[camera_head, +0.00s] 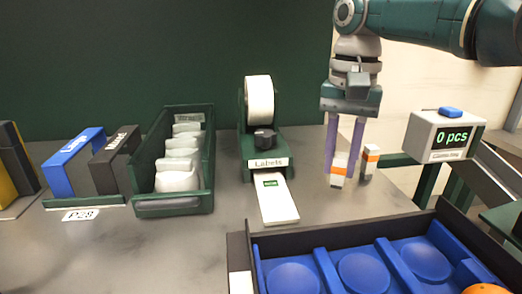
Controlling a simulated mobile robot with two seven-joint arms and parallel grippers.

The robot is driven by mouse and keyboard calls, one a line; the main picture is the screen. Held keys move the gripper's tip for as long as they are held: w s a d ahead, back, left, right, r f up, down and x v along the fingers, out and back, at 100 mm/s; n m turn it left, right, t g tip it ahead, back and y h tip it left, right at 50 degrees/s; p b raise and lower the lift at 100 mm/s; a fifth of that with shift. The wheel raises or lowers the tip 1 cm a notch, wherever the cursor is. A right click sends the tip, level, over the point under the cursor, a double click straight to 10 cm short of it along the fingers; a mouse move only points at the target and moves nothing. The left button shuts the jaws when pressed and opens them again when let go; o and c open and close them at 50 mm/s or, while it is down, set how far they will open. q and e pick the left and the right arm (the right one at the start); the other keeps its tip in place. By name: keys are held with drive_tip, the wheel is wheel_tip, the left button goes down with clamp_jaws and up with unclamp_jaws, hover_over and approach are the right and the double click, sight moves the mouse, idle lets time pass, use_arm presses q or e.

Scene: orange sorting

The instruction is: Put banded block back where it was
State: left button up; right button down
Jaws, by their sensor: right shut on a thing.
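My right gripper (343,163) hangs down over the back right of the grey table, with two purple fingers. It is shut on a banded block (339,169), white with an orange band, which shows between the fingers near their tips. A similar white and orange piece (370,162) shows just right of the right finger; I cannot tell whether it is separate. Whether the held block touches the table is unclear. My left gripper is out of view.
A label dispenser (265,141) and a green bin (175,203) of pale packs stand left. Blue (75,165) and black (114,160) boxes are farther left. A counter reading "0 pcs" (443,136) stands right. A dark-rimmed tray (330,234) with blue cups is in front.

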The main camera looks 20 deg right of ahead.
drive_tip(key=shift+f+b, duration=0.3)
drive_tip(key=shift+f, duration=0.3)
idle(0.3)
drive_tip(key=shift+c, duration=0.9)
unclamp_jaws()
drive_tip(key=shift+r+p, duration=0.7)
drive_tip(key=shift+p, duration=0.05)
wheel_tip(320, 180, up, 7)
drive_tip(key=p, duration=0.7)
drive_tip(key=shift+f+p, duration=0.1)
drive_tip(key=shift+p, duration=0.2)
drive_tip(key=shift+f, duration=0.1)
